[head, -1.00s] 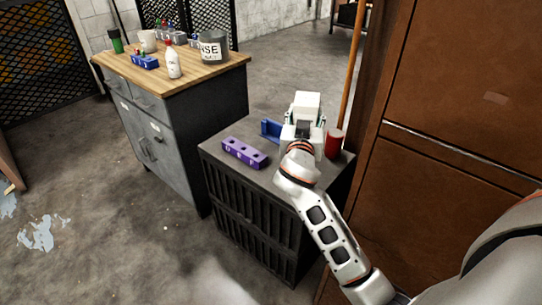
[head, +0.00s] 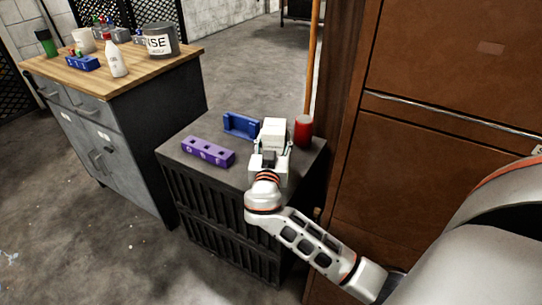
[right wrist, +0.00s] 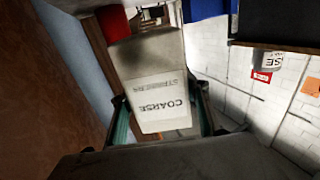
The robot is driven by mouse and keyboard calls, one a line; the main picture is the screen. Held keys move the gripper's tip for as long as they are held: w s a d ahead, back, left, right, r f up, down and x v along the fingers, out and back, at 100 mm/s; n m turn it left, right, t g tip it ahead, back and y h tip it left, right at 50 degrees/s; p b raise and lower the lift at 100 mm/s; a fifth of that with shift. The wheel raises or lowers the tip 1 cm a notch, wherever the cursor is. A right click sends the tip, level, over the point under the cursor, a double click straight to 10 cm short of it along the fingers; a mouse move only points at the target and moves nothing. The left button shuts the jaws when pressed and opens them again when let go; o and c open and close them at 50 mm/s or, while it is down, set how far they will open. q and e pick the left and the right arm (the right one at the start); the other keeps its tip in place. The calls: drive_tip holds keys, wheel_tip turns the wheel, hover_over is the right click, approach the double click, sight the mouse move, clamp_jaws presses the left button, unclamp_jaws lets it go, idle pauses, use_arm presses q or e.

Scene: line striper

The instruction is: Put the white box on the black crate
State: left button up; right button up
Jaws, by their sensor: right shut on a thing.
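The white box (head: 274,129) is in my right gripper (head: 272,143), over the right part of the black crate's top (head: 198,131). In the right wrist view the box (right wrist: 155,100) stands between the two fingers and carries the words COARSE STRAINERS. The right gripper is shut on it. The box's underside is hidden, so I cannot tell whether it touches the crate. My left gripper is not in view.
On the crate are a purple block with holes (head: 208,152), a blue holder (head: 240,125) and a red can (head: 303,131) close by the box. A brown cabinet (head: 440,150) stands at the right. A wood-topped workbench (head: 130,66) with several items stands at the left.

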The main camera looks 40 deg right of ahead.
drive_tip(key=shift+f, duration=0.6)
wheel_tip(320, 180, down, 4)
drive_tip(key=shift+f+b, duration=0.25)
drive_tip(key=shift+b, duration=0.4)
drive_tip(key=shift+f, duration=0.25)
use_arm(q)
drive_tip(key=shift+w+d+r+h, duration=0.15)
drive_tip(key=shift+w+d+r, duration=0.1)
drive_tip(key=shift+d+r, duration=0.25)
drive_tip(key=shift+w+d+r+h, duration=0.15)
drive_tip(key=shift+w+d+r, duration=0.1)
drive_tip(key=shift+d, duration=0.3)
use_arm(e)
drive_tip(key=shift+r, duration=0.1)
drive_tip(key=shift+f, duration=0.25)
drive_tip(key=o, duration=1.2)
drive_tip(key=shift+c, duration=0.2)
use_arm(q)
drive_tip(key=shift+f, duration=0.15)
use_arm(e)
drive_tip(key=shift+r, duration=0.1)
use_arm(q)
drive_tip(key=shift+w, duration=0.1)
